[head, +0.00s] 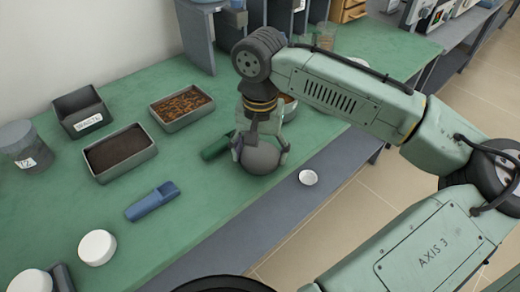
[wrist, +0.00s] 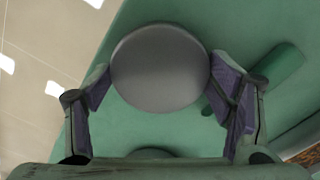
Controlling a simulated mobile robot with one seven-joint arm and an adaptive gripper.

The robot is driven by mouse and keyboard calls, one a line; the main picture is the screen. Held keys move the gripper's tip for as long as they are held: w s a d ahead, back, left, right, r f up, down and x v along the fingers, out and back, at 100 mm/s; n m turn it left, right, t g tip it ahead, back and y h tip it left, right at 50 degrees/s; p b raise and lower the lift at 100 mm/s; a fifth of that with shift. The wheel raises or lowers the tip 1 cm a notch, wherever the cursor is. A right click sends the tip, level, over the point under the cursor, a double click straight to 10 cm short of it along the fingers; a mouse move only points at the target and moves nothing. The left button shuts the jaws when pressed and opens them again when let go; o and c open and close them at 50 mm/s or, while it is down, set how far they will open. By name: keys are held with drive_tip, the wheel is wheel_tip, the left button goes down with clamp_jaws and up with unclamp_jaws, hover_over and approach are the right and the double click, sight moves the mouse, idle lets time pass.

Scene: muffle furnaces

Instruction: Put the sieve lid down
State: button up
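The sieve lid, a round smooth grey disc (head: 262,157), is between the fingers of my gripper (head: 260,150) near the front edge of the green bench (head: 200,215). In the wrist view the lid (wrist: 160,68) fills the space between the two purple-padded fingers of my gripper (wrist: 165,95), which press on its left and right sides. My gripper points down. The lid looks close to the bench top, but I cannot tell whether it touches it.
A dark green object (head: 217,147) lies just left of the lid. A blue scoop (head: 152,201), a tray of dark soil (head: 121,153), a tray of brown bits (head: 182,107) and a white round lid (head: 97,247) stand further left.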

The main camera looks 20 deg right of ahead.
sight(260, 155)
drive_tip(key=o, duration=0.4)
wheel_tip(260, 155, up, 12)
drive_tip(key=shift+r, duration=0.2)
idle(0.5)
